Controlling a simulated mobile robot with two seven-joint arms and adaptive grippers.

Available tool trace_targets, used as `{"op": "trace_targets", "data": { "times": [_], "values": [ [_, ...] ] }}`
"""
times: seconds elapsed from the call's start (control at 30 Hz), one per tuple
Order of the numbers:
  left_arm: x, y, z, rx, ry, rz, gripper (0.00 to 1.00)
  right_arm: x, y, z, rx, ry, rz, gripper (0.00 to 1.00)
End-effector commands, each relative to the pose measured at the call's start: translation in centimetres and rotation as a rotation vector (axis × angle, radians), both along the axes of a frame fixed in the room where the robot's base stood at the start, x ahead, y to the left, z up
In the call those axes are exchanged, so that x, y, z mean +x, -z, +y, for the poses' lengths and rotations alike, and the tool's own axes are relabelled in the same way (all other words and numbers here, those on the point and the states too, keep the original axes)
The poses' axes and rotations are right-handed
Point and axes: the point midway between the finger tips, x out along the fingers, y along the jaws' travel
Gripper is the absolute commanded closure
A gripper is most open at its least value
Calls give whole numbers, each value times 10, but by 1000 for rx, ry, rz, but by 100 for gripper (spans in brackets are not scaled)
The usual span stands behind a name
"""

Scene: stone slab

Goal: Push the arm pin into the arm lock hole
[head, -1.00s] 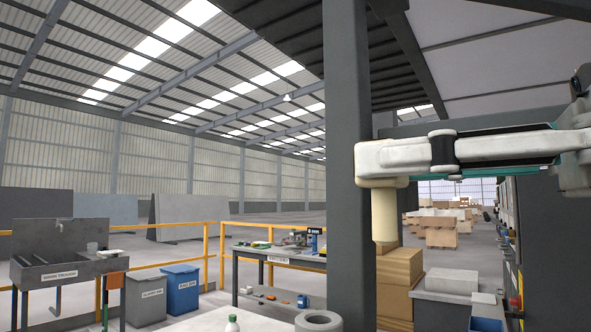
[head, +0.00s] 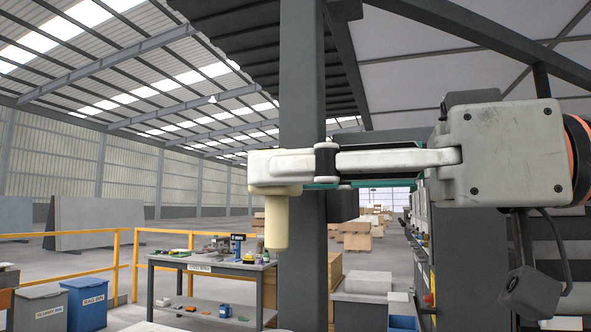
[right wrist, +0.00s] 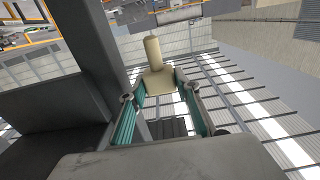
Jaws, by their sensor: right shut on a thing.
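My right gripper (head: 268,172) reaches in from the right in the head view, its arm level. It is shut on a cream peg (head: 276,222), likely the arm pin, which hangs straight down from the fingertips. In the right wrist view my right gripper (right wrist: 158,86) has its fingers on either side of the peg's wide block-like head, and the narrower round stem (right wrist: 153,50) sticks out beyond them. The peg's lower end is in free air in the head view. I cannot make out an arm lock hole. My left gripper is not in view.
A dark grey post (head: 302,95) rises behind the gripper. A grey workbench (head: 205,265) with tools and small items stands left of it. Yellow railings (head: 130,236), a blue bin (head: 88,302) and leaning stone slabs (head: 98,222) are farther left. Dark machinery (head: 470,260) fills the right side.

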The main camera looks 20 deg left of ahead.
Motion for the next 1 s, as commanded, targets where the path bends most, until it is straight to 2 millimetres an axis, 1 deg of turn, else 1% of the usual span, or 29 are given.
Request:
{"op": "trace_targets", "data": {
  "times": [0.13,0.27,0.43,0.6,0.8,1.0],
  "values": [
    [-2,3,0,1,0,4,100,1,2,-2,3,3,-1,96],
    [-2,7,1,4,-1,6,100,1,8,-2,3,2,0,96],
    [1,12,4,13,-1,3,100,1,22,-1,1,1,2,96],
    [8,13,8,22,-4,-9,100,2,38,-1,1,1,2,96],
    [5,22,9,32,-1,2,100,1,53,-1,2,1,1,96],
    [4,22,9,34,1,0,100,0,59,-1,3,2,-1,96]
  ]
}}
